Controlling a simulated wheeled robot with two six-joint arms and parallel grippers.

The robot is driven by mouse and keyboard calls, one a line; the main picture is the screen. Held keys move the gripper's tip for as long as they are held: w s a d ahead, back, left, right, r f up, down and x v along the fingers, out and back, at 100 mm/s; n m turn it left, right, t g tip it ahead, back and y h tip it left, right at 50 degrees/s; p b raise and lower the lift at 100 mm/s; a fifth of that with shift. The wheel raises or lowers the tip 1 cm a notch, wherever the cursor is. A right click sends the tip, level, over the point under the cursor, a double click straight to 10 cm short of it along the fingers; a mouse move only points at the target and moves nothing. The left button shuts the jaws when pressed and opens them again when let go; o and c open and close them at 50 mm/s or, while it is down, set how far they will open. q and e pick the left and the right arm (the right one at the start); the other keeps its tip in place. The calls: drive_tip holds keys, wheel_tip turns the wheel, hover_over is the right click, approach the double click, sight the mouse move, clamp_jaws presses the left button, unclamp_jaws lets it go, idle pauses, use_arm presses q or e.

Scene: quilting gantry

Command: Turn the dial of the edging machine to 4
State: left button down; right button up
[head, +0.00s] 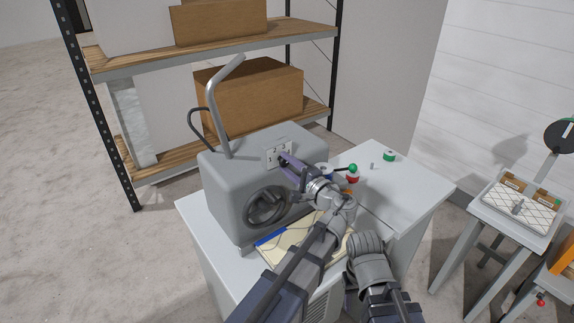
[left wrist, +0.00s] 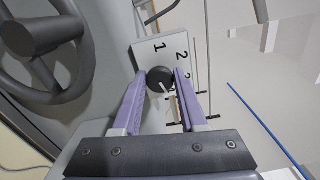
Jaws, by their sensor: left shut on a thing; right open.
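The edging machine (head: 230,180) is a grey rounded housing with a handwheel, standing on a white table. Its dial plate (head: 270,157) is on the upper front. In the left wrist view the dial (left wrist: 158,79) is a round black knob with a pale pointer line, beside a white plate (left wrist: 147,50) marked 1, 2 and a partly covered 3. The pointer slants down-right; its exact number is unclear, and no 4 is visible. My left gripper (left wrist: 160,88) is shut on the knob, one purple finger either side. My right arm is low at centre; its fingers are hidden.
The handwheel (head: 267,206) sits below the dial, close to my left arm. A green-topped spool (head: 389,156) and other small items stand right. Shelving with boxes (head: 262,92) is behind.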

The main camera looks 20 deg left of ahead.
use_arm(q)
drive_tip(key=shift+m, duration=0.3)
idle(0.4)
drive_tip(key=shift+c, duration=2.3)
unclamp_jaws()
drive_tip(key=shift+s+d, duration=0.15)
